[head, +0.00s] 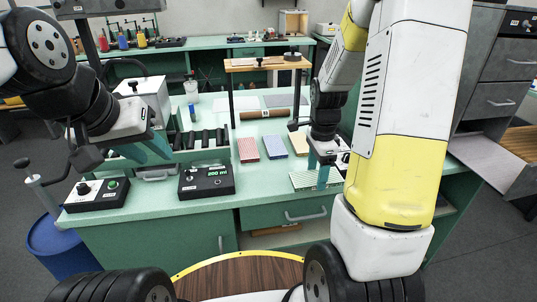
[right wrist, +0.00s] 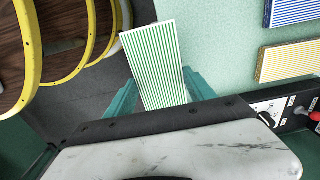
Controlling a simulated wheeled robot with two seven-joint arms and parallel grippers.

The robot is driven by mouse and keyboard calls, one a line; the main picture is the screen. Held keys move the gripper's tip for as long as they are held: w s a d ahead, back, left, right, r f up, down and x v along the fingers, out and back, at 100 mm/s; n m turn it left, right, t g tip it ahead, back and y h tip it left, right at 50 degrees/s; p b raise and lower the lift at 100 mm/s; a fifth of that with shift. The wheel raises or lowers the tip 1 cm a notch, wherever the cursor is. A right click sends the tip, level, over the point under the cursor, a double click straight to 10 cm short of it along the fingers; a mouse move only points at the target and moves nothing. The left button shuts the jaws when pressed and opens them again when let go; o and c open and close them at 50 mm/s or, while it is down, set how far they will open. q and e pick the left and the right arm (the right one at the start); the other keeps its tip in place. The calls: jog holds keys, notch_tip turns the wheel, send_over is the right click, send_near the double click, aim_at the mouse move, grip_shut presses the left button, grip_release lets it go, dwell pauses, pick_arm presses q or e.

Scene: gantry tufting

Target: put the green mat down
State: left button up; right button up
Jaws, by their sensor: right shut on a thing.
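The green-striped mat (head: 303,181) is at the front right of the bench. In the right wrist view the mat (right wrist: 153,55) lies between the teal fingers of my right gripper (right wrist: 162,98), which is shut on its near end. Its left part reaches past the bench edge there. I cannot tell whether it touches the bench. In the head view my right gripper (head: 322,178) points down and partly hides the mat. My left gripper (head: 148,150) hangs empty with its teal fingers apart, above the left side of the bench.
Red (head: 248,149), blue (head: 275,147) and yellow (head: 299,143) striped mats lie behind the green one. A black control box (head: 206,181) and a rack of dark rolls (head: 203,139) stand left. A wooden gantry (head: 267,63) stands behind. Bare bench shows between the box and the green mat.

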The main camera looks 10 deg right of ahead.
send_over(284, 175)
jog(key=shift+s+f, duration=0.1)
jog(key=shift+f, duration=2.2)
jog(key=shift+f, duration=0.15)
jog(key=o, duration=1.4)
